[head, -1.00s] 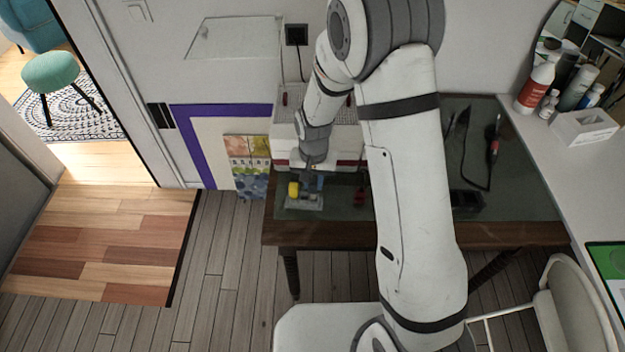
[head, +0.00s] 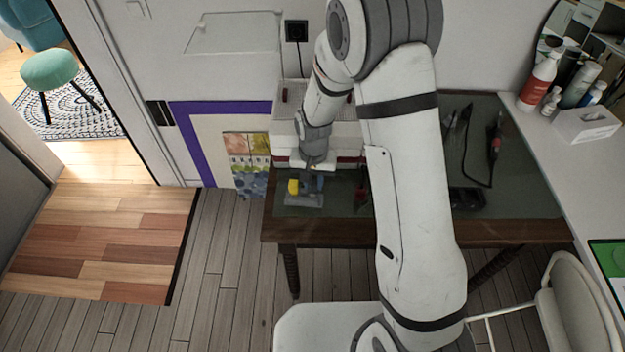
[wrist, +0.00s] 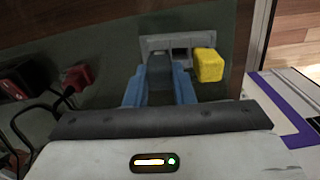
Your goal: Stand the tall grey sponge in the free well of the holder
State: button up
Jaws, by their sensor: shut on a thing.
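The tall grey sponge (wrist: 159,76) is a dark grey block between the two blue fingers of my gripper (wrist: 160,88), which is shut on it. The light grey holder (wrist: 154,44) lies just beyond the fingertips. A dark square opening shows in the holder, just right of the sponge's end. A yellow block (wrist: 208,65) stands at the holder's right side in the wrist view. In the head view my gripper (head: 311,181) is right beside the yellow block (head: 293,187), over the holder (head: 303,201). I cannot tell whether the sponge touches the holder; its lower end is hidden.
The holder is on a dark green tabletop with a wooden edge (head: 400,232). Red objects (wrist: 78,77) and a black cable lie to the left in the wrist view. A white and red cabinet (head: 346,140) stands behind. A soldering-iron-like tool (head: 494,145) lies at the right.

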jog(key=shift+f+b, duration=0.3)
jog(key=shift+f, duration=0.15)
jog(key=o, duration=1)
jog(key=shift+o, duration=0.2)
jog(key=shift+r, duration=0.1)
jog(key=shift+r+p, duration=2.15)
jog(key=shift+r, duration=1.35)
